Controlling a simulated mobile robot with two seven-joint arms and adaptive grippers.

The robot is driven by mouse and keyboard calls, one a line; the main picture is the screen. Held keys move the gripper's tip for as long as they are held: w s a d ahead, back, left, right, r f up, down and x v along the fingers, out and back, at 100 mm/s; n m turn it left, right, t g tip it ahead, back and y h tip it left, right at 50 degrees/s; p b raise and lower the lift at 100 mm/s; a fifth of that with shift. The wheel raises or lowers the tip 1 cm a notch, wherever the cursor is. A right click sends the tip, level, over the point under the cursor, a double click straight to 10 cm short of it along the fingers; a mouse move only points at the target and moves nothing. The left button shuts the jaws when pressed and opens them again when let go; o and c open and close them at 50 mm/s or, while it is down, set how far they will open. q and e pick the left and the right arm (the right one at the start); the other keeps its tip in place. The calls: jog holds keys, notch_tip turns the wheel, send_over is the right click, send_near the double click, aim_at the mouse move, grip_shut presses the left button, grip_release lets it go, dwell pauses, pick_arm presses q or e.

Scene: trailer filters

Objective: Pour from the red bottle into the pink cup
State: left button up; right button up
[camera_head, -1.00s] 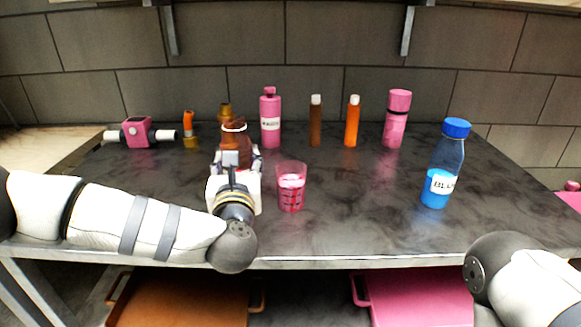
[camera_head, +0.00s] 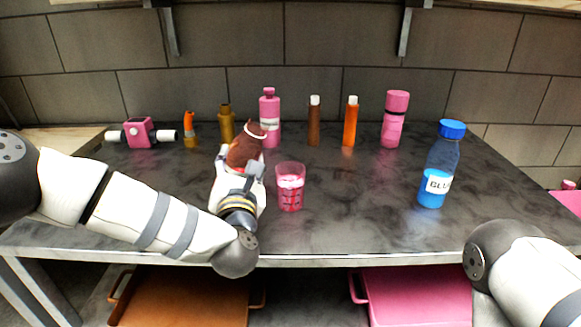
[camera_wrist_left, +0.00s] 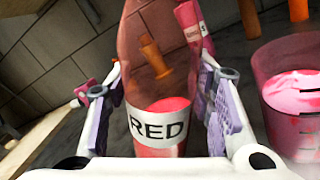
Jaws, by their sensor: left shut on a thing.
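The red bottle (camera_head: 247,148) is held in my left gripper (camera_head: 238,166), tilted to the right in the head view, just left of the pink cup. In the left wrist view the bottle (camera_wrist_left: 150,60) shows its "RED" label and some red liquid low inside. The gripper fingers (camera_wrist_left: 158,105) close on both its sides. The pink cup (camera_head: 290,190) stands upright on the table with pink content; it also shows at the right of the left wrist view (camera_wrist_left: 290,110). My right gripper is out of view; only part of that arm shows at the lower right.
The blue bottle (camera_head: 440,165) stands on the table (camera_head: 350,225) at right. Pink (camera_head: 269,118), brown (camera_head: 314,122) and orange (camera_head: 351,122) bottles and a pink container (camera_head: 394,120) line the back. A pink valve-like part (camera_head: 140,132) lies at back left. Table front centre is clear.

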pick_arm(q)
jog(key=shift+d+f+m, duration=0.15)
jog(key=shift+m, duration=0.45)
jog(key=shift+d+m+t, duration=0.1)
jog(key=shift+m+t, duration=0.2)
jog(key=shift+m, duration=0.2)
jog(key=shift+f+m, duration=0.2)
jog(key=shift+m, duration=0.6)
jog(key=shift+a+f+m+h, duration=0.35)
jog(key=shift+f+m, duration=0.1)
jog(key=shift+m, duration=0.15)
jog(key=shift+a+r+m, duration=0.1)
jog(key=shift+a+m, duration=0.05)
jog(key=shift+m, duration=0.15)
jog(key=shift+f, duration=0.2)
jog(key=shift+r, duration=0.1)
